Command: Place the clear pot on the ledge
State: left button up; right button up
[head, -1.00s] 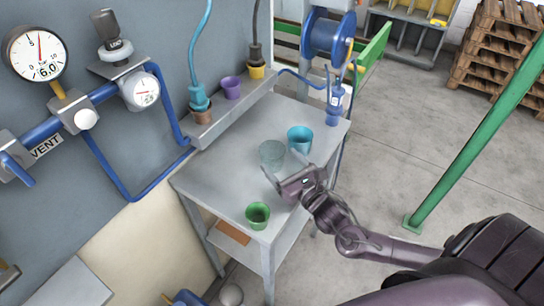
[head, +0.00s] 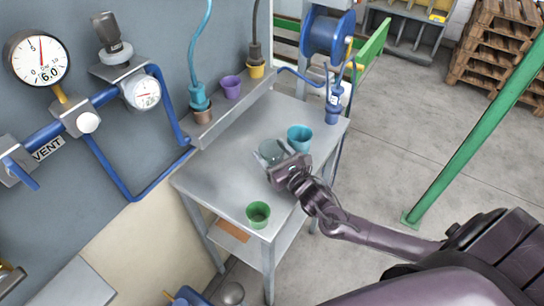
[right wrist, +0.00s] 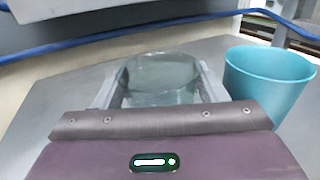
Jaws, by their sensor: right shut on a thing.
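The clear pot (head: 271,151) stands on the grey table, upright, as far as I can see. It also shows in the right wrist view (right wrist: 160,75), between the two fingers. My right gripper (head: 276,158) is shut on the clear pot, with one finger on each side of it. Its lower part is hidden by the gripper body in the wrist view. The ledge (head: 235,108) is a raised grey shelf along the wall at the table's back edge. My left gripper is not in view.
A teal pot (head: 300,138) stands close to the right of the clear pot, also in the wrist view (right wrist: 268,80). A green pot (head: 258,214) stands at the table's near edge. The table (head: 215,180) is bare at left.

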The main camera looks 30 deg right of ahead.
jog(key=shift+r, duration=0.1)
notch_tip(320, 180, up, 20)
jog(key=b, duration=0.1)
jog(key=shift+b, duration=0.35)
